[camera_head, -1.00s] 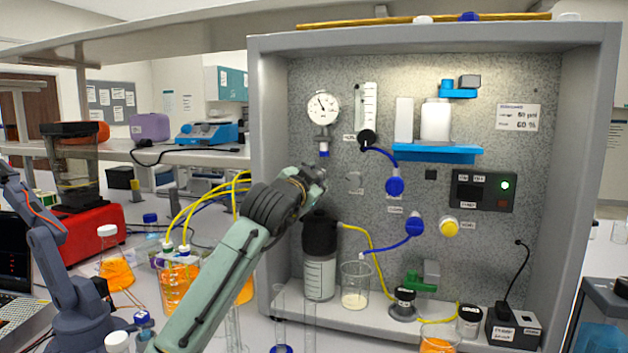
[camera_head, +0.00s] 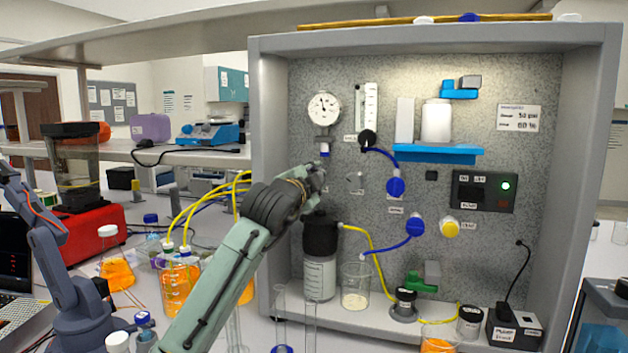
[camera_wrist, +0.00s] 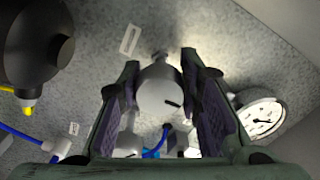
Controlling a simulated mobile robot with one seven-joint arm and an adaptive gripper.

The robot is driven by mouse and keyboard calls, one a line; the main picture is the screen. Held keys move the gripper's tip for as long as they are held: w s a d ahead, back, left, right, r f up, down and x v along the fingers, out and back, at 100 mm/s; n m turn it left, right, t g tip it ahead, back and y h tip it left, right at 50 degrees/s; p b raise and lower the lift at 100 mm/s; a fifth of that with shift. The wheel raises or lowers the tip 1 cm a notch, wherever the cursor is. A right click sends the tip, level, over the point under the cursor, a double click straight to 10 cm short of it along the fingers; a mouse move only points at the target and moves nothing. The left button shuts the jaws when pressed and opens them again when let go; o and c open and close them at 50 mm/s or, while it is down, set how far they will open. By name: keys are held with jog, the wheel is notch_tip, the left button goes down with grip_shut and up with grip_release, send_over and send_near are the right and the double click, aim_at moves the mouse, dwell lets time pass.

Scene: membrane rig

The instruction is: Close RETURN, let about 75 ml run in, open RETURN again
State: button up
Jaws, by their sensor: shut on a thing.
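My gripper (camera_head: 316,178) is at the left of the grey panel, below the round gauge (camera_head: 324,109). In the wrist view, my gripper (camera_wrist: 165,95) is shut on a grey round knob (camera_wrist: 158,92), with a finger on each side. The knob shows a dark mark near its lower right. The head view hides the knob behind my gripper. A small label (camera_wrist: 130,39) beside it is too blurred to read, so I cannot confirm RETURN. The black-topped vessel (camera_head: 320,275) stands below my gripper. The flow tube (camera_head: 368,107) is right of the gauge; its level is unclear.
Blue knobs (camera_head: 415,227) and a yellow knob (camera_head: 449,228) sit to the right on the panel. A beaker (camera_head: 355,288) with a pale layer stands beside the vessel. Thin glass cylinders (camera_head: 310,318) stand in front. Blue and yellow tubing crosses the panel.

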jog(key=o, duration=1.2)
jog(key=shift+s, duration=0.1)
jog(key=v, duration=1.2)
